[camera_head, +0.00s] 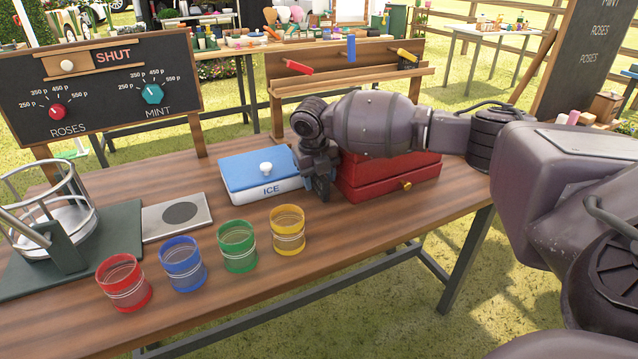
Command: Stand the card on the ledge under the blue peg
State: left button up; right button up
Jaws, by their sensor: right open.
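The blue peg (351,48) stands out from the middle of a wooden rack at the back of the table, between a red peg (298,67) and a yellow peg (407,55). The wooden ledge (395,76) runs below the pegs, and I see nothing standing on its visible part. I cannot make out a card anywhere. My right gripper (320,190) is open and points down between the ice box and the red box, in front of the rack. Its arm hides part of the rack's lower side and the red box's top. My left gripper is out of view.
The blue-lidded ice box (262,188) is close left of my right gripper, the red drawer box (390,185) close right. Several coloured cups (238,247) stand in front. A flat plate (177,215) and wire-framed stand (55,215) are left. A chalkboard (105,85) stands behind.

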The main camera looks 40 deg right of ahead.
jog(key=shift+f, duration=0.1)
dwell(0.3)
jog(key=shift+c, duration=0.5)
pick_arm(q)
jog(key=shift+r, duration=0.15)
pick_arm(e)
grip_shut()
jog(key=shift+r, duration=0.45)
pick_arm(q)
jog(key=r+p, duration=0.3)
jog(key=p, duration=0.1)
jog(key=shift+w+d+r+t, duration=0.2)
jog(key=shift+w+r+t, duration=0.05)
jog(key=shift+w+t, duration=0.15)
pick_arm(e)
notch_tip(320, 180, up, 20)
jog(key=shift+f, duration=0.2)
jog(key=shift+m, duration=0.3)
